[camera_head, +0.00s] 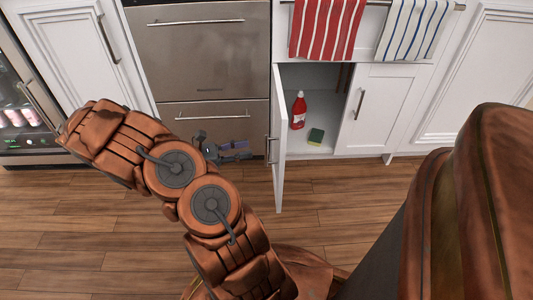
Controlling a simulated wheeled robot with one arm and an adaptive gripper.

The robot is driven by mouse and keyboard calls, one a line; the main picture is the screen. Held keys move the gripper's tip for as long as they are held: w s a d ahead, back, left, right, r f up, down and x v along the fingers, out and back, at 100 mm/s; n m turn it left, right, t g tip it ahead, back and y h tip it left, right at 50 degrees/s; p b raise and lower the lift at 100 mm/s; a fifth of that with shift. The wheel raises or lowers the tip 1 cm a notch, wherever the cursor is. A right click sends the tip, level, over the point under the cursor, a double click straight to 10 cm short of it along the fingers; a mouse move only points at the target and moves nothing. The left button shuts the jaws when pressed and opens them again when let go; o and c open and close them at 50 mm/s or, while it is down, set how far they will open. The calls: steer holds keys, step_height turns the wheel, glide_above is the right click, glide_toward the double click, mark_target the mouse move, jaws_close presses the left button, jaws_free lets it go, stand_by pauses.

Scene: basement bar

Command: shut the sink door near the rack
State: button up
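The sink door (278,174) is the white left door of the cabinet below the towel rack (376,3). It stands wide open, swung out toward me and seen nearly edge-on, with its handle (271,150) on its left side. The matching right door (377,108) is shut. My gripper (246,151) is small and dark, in front of the lower steel drawer, just left of the open door. A gap to the door handle is hard to judge. My arm partly hides the gripper, and its finger opening is not clear.
A red striped towel (327,28) and a blue striped towel (413,30) hang above. Steel drawers (207,62) are left of the door. Wooden floor (330,200) in front is clear.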

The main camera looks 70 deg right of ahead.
mark_target(266, 146)
steer(key=shift+b+x, duration=1.55)
steer(key=shift+x, duration=2.35)
steer(key=shift+f, duration=0.15)
jaws_close()
steer(key=shift+a, duration=0.15)
steer(key=shift+s, duration=0.1)
